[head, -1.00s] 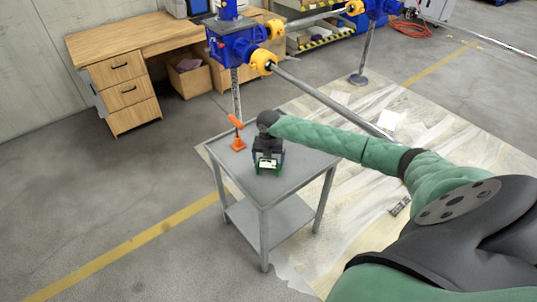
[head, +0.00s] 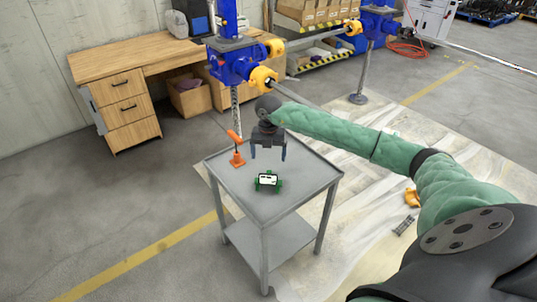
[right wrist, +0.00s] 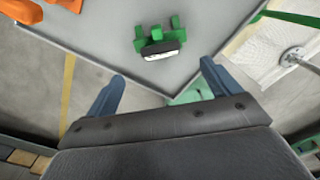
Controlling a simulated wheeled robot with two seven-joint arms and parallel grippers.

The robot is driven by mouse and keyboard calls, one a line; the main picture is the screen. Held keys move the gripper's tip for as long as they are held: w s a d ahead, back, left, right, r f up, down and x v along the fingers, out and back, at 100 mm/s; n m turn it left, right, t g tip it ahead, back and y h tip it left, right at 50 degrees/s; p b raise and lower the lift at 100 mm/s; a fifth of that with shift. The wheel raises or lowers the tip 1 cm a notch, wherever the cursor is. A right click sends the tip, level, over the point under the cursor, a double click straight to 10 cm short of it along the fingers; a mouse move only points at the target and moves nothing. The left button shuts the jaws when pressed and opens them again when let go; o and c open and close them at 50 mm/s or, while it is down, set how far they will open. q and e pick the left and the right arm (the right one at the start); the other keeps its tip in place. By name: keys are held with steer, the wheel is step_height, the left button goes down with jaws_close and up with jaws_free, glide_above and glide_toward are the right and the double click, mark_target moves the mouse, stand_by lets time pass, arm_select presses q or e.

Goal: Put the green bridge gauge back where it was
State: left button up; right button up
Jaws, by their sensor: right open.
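The green bridge gauge (head: 267,181), with a white face, sits on the top of the grey cart (head: 302,186). It also shows in the right wrist view (right wrist: 158,42), on the grey surface beyond the fingertips. My right gripper (head: 268,156) is open and empty, raised above the cart top just behind the gauge in the head view. Its two blue-grey fingers (right wrist: 163,84) are spread apart in the right wrist view, and nothing is between them. My left gripper is not in view.
An orange clamp-like tool (head: 237,158) stands on the cart, left of the gauge. Blue screw jacks (head: 232,62) with yellow couplings and shafts stand behind the cart. A wooden desk (head: 130,95) is at the back left. The cart's front and right top is clear.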

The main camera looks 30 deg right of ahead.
steer(key=s+a+f+m+t+y, duration=0.1)
steer(key=a+f+m+t+y, duration=0.35)
steer(key=a, duration=1.05)
steer(key=s+a+r+m+t+y, duration=0.1)
steer(key=a+t+y, duration=0.5)
steer(key=a+y, duration=0.7)
steer(key=s+d+f+m+h, duration=0.2)
steer(key=s+f+m+h, duration=0.2)
steer(key=f+m+h, duration=0.3)
steer(key=s+d+f+m+t+h, duration=0.1)
steer(key=s+f+m+h, duration=0.35)
steer(key=f, duration=0.35)
steer(key=s+d+f+m+h, duration=0.2)
steer(key=s+f+m+h, duration=0.2)
steer(key=f+m+h, duration=0.3)
steer(key=s+a+f+g, duration=0.1)
steer(key=s+f+g, duration=0.2)
steer(key=s, duration=0.5)
steer(key=s+a+f+m+g+y, duration=0.1)
steer(key=s+a+f+g, duration=0.1)
steer(key=s+f, duration=0.4)
steer(key=s+a+f+m+g, duration=0.1)
steer(key=s+f+g, duration=0.4)
steer(key=s, duration=0.7)
steer(key=shift+a+f+y, duration=0.15)
steer(key=shift+a+y, duration=0.2)
steer(key=shift+y, duration=0.05)
